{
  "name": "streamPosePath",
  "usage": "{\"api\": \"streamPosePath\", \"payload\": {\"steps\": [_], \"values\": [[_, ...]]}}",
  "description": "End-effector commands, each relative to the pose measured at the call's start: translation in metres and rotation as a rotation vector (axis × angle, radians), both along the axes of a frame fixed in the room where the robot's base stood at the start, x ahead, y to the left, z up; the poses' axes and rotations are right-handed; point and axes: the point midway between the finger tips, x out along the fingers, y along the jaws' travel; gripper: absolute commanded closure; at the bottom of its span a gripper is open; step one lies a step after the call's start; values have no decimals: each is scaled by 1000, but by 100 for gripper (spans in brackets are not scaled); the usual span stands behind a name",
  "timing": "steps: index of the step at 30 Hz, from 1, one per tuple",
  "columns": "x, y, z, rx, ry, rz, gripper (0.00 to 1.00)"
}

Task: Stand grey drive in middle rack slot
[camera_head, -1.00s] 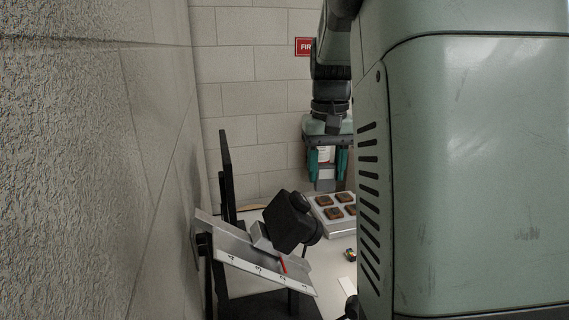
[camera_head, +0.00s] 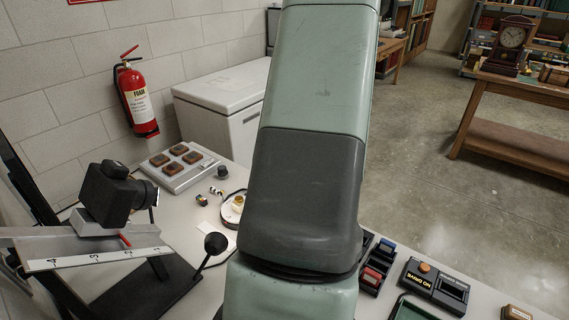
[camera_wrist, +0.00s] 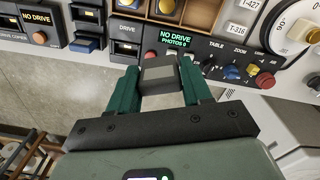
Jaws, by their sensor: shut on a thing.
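My gripper (camera_wrist: 163,90) shows in the wrist view, its two green fingers shut on the grey drive (camera_wrist: 160,76). The drive is held between the fingertips, apart from the panel beyond. In the head view my arm hides the gripper and the drive. A small black rack (camera_head: 379,263) stands on the table just right of my arm in the head view. It holds a blue drive (camera_head: 387,246) at its far end and a red drive (camera_head: 372,277) at its near end. A dark gap lies between them. Part of the rack's left side is hidden by my arm.
A black device with an orange button (camera_head: 425,268) stands right of the rack, and a green tray (camera_head: 412,309) lies in front. A camera on a tilted rail (camera_head: 95,250) stands at left.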

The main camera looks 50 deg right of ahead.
Motion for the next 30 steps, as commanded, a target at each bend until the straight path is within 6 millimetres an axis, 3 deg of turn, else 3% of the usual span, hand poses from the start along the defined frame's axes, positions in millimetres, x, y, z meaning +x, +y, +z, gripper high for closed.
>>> {"api": "streamPosePath", "payload": {"steps": [1,6,12,17,30], "values": [[-27,-3,-12,7,0,-64,82],[-94,-4,-44,5,-5,-228,81],[-141,3,-66,4,-10,-350,80],[-154,6,-74,3,-11,-384,80],[-155,6,-113,3,-10,-384,80]]}}
